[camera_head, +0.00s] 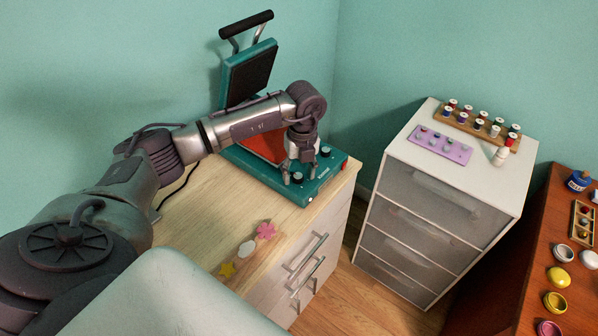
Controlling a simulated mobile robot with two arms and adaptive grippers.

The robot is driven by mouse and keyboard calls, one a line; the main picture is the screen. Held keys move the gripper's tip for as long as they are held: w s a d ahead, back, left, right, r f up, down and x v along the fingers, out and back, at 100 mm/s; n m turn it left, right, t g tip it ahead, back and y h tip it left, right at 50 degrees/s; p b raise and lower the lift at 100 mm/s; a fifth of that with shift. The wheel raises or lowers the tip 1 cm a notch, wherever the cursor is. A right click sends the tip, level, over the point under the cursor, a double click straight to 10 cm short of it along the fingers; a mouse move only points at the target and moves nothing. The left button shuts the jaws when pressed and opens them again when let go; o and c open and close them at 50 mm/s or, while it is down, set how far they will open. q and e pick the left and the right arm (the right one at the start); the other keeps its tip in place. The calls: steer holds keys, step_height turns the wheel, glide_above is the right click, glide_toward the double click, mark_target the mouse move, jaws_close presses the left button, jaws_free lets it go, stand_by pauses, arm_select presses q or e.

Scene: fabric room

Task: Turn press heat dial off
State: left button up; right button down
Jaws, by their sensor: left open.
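The teal heat press (272,183) stands on the wooden cabinet top with its dark upper plate (250,74) raised. My left gripper (299,176) points down over the front of the press. Its fingers are open, one on each side of the near black dial; I cannot tell whether they touch it. The dial's pointer is too small to read. My wrist hides part of the red-orange lower plate (263,145). My right gripper is out of view.
A pink flower (266,231), white piece (246,248) and yellow star (227,269) lie near the cabinet's front edge. A white drawer unit (400,150) holds thread spools (480,124) and a purple tray (439,145). A reddish table (525,270) with small pots stands right.

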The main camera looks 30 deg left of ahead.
mark_target(302, 176)
arm_select(q)
step_height(302, 176, up, 12)
steer(key=shift+w+d, duration=0.2)
steer(key=shift+w, duration=0.05)
stand_by(0.6)
